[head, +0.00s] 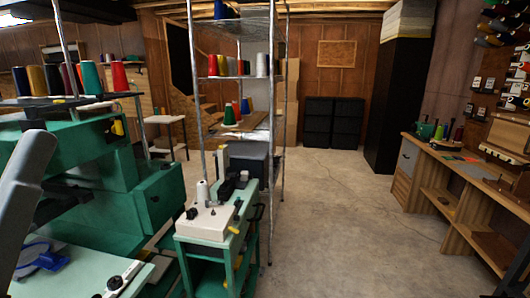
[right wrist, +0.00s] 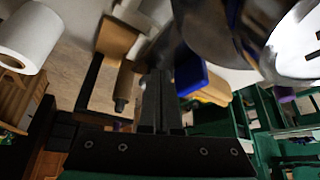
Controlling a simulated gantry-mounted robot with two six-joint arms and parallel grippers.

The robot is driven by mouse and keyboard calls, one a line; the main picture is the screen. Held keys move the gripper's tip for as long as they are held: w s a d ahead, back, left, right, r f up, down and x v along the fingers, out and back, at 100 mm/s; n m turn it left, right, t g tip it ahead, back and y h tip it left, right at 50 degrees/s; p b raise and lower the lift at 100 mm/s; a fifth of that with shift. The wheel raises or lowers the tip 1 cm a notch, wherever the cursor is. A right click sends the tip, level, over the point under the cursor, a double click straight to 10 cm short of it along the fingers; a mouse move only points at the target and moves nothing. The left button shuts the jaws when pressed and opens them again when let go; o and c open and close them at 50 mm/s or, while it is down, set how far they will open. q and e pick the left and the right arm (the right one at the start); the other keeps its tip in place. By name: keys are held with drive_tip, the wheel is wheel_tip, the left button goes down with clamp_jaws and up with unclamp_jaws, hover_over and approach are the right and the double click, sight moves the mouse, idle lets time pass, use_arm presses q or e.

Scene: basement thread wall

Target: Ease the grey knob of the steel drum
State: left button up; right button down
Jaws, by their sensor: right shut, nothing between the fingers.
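My right gripper (right wrist: 157,78) points up the middle of the right wrist view, its dark fingers together and nothing between them. A shiny curved metal body (right wrist: 215,28) fills the upper right of that view, beyond and to the right of the fingertips. I cannot tell whether it is the steel drum. No grey knob can be made out clearly in either view. My right gripper does not show in the head view. A grey link of my left arm shows at the left edge there, but its gripper does not.
Green machines (head: 105,190) with thread cones crowd the left. A small green cart (head: 210,222) stands before a wire shelf (head: 240,130). A wooden workbench (head: 465,175) runs along the right wall. Bare concrete floor (head: 340,220) lies between. A white roll (right wrist: 30,38) shows in the wrist view.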

drive_tip(key=shift+s+r+p, duration=0.1)
drive_tip(key=shift+s+p, duration=0.05)
drive_tip(key=shift+p, duration=0.25)
wheel_tip(320, 180, up, 6)
drive_tip(key=p, duration=0.6)
